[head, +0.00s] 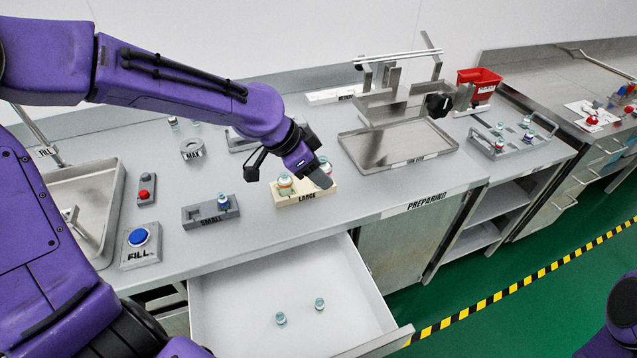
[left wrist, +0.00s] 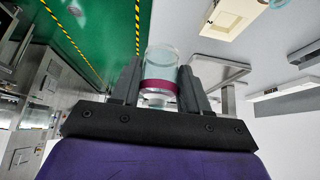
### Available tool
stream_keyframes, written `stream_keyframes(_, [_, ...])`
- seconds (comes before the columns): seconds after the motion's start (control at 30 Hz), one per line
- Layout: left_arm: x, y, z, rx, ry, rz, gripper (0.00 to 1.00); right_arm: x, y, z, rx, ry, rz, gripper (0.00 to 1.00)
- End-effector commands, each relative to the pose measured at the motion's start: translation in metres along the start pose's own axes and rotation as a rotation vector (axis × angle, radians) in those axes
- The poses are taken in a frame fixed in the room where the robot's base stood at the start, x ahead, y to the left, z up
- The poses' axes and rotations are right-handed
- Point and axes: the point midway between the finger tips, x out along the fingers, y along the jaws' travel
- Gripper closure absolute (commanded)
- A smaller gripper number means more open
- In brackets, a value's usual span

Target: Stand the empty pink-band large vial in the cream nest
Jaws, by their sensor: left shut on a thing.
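The cream nest (head: 305,197), marked LARGE, sits on the grey counter near its front edge. A vial with an orange band (head: 285,183) stands in its left part. My left gripper (head: 322,172) is shut on the pink-band large vial, at the nest's right end in the head view; whether it touches the nest cannot be told there. In the left wrist view the clear pink-band vial (left wrist: 160,85) is between the two fingers and looks empty. The cream nest (left wrist: 228,18) shows beyond, apart from the vial. My right gripper is out of view.
A grey SMALL nest (head: 208,217) with one blue-topped vial stands to the left. An open drawer (head: 240,320) below holds two small vials. A steel tray (head: 398,145) lies to the right. The blue FILL button (head: 138,237) is at the left.

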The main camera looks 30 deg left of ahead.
Motion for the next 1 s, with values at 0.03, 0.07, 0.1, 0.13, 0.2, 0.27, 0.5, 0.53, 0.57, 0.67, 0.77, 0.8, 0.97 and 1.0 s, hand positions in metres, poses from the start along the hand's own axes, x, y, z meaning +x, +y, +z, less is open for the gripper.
stream_keyframes(0.03, [0.02,-0.009,0.009,0.0,0.003,-0.004,0.84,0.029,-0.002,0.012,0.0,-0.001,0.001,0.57])
stream_keyframes(0.07, [0.023,-0.014,0.009,-0.001,0.002,-0.004,0.84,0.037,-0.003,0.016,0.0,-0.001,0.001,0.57])
stream_keyframes(0.1, [0.026,-0.019,0.009,-0.001,0.002,-0.004,0.84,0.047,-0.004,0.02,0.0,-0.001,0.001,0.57])
stream_keyframes(0.13, [0.028,-0.024,0.009,-0.001,0.002,-0.005,0.84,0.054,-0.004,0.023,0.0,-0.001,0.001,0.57])
stream_keyframes(0.2, [0.033,-0.033,0.009,-0.002,0.002,-0.004,0.84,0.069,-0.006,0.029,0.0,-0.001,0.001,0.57])
stream_keyframes(0.27, [0.037,-0.042,0.009,-0.004,0.001,-0.005,0.84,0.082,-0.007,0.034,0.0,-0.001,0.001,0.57])
stream_keyframes(0.5, [0.062,-0.087,0.009,-0.01,-0.003,0.002,0.84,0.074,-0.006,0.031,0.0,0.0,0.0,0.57])
stream_keyframes(0.53, [0.068,-0.092,0.011,-0.009,-0.003,0.002,0.84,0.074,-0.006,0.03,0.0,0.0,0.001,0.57])
stream_keyframes(0.57, [0.073,-0.096,0.012,-0.008,-0.002,0.002,0.84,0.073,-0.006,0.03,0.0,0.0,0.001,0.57])
stream_keyframes(0.67, [0.086,-0.108,0.017,-0.008,0.0,0.0,0.84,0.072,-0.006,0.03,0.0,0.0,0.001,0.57])
stream_keyframes(0.77, [0.094,-0.114,0.019,-0.006,0.001,0.0,0.84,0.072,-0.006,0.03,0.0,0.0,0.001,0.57])
stream_keyframes(0.8, [0.097,-0.116,0.021,-0.007,0.0,0.0,0.84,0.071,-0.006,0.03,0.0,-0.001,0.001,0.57])
stream_keyframes(0.97, [0.12,-0.117,0.035,-0.007,-0.001,0.001,0.84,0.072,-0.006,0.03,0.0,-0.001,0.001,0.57])
stream_keyframes(1.0, [0.123,-0.117,0.038,-0.007,-0.001,0.0,0.84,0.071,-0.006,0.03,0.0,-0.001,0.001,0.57])
